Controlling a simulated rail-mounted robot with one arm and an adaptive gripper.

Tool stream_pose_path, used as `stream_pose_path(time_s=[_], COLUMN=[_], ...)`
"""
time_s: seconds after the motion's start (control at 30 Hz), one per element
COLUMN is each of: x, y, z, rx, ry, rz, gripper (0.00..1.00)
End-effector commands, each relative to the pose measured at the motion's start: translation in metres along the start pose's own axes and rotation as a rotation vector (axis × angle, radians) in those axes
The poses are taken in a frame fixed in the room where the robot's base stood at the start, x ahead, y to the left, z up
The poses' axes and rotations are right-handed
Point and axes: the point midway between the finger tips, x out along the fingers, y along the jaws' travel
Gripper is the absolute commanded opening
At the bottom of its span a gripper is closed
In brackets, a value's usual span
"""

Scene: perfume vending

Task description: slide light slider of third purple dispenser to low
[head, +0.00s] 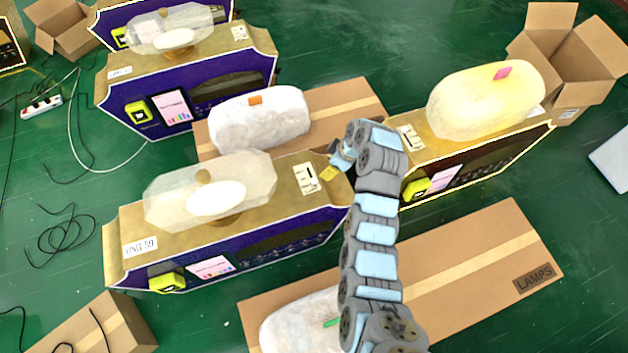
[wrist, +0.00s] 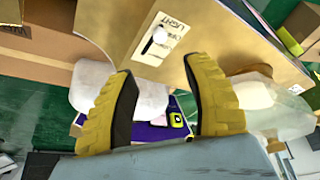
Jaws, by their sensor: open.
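The nearest purple dispenser (head: 275,243) stands left of my arm in the head view, with a tan top and a pale faceted lamp on it. Its white light slider panel (head: 305,178) is at the top's right end. In the wrist view the panel (wrist: 170,50), marked LIGHT, shows a small white knob (wrist: 159,34) with a dark slot beside it. The smaller level words are hard to read. My gripper (head: 329,173) is just right of the panel; in the wrist view its yellow fingers (wrist: 157,90) are apart and empty, below the panel in the picture.
Two more purple dispensers (head: 228,83) (head: 108,38) stand at the back left. A yellow-lit dispenser (head: 478,165) is close right of my gripper. Cardboard boxes lie behind (head: 340,108) and in front (head: 470,255). Cables lie on the green floor at left.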

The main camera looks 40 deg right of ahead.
Motion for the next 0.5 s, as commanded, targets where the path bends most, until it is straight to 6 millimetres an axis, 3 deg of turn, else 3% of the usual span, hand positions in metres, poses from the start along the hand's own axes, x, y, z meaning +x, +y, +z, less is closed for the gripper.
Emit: stream_pose_path(time_s=[0.2, 0.5], x=[0.040, 0.081], y=[-0.001, -0.001], z=[0.001, 0.001], rx=[-0.001, 0.000], ry=[0.000, 0.000], rz=[-0.004, -0.003], gripper=[0.50, 0.50])
